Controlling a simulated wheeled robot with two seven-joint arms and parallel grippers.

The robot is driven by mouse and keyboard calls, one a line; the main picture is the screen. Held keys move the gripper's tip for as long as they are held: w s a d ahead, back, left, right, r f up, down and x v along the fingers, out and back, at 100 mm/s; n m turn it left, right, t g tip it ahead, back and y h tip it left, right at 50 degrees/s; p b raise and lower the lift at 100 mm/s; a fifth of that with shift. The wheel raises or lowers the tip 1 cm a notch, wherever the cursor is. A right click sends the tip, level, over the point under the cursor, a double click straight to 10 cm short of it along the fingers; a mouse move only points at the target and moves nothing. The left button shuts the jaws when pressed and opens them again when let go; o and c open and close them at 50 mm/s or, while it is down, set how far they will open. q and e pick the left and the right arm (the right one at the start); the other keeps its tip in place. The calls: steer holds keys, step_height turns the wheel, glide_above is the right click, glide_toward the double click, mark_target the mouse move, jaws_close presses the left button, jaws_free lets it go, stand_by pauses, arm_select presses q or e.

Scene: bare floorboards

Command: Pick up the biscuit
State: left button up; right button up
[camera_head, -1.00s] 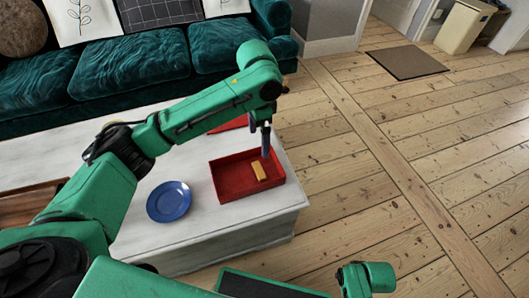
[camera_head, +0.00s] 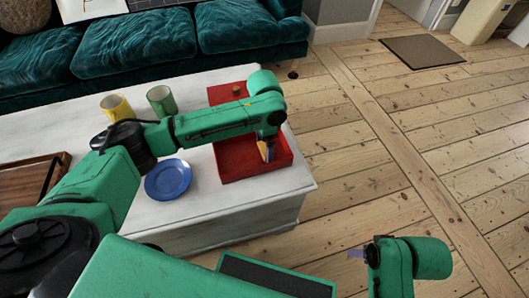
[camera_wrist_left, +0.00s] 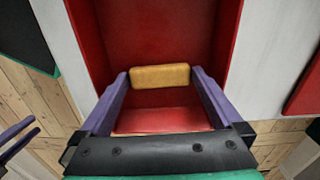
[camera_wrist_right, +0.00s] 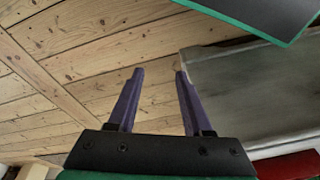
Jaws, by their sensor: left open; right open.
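The biscuit (camera_wrist_left: 160,76) is a small tan-yellow block in the red tray (camera_head: 235,166) on the white table. In the left wrist view it lies between the tips of my left gripper (camera_wrist_left: 160,82), whose purple fingers are apart. In the head view my left gripper (camera_head: 267,148) points down into the tray and mostly hides the biscuit. Whether the fingers touch it I cannot tell. My right gripper (camera_wrist_right: 158,75) is open and empty, away from the table over the floor; one of its fingers shows in the head view (camera_head: 357,254).
A blue plate (camera_head: 168,180) sits left of the tray. A yellow mug (camera_head: 116,107) and a green mug (camera_head: 161,101) stand behind my left arm. Another red tray (camera_head: 222,95) is further back. A wooden tray (camera_head: 25,178) is at the far left. Open floor lies to the right.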

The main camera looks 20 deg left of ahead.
arm_select(q)
steer(key=shift+r, duration=0.1)
steer(key=c, duration=0.9)
steer(key=shift+c, duration=0.2)
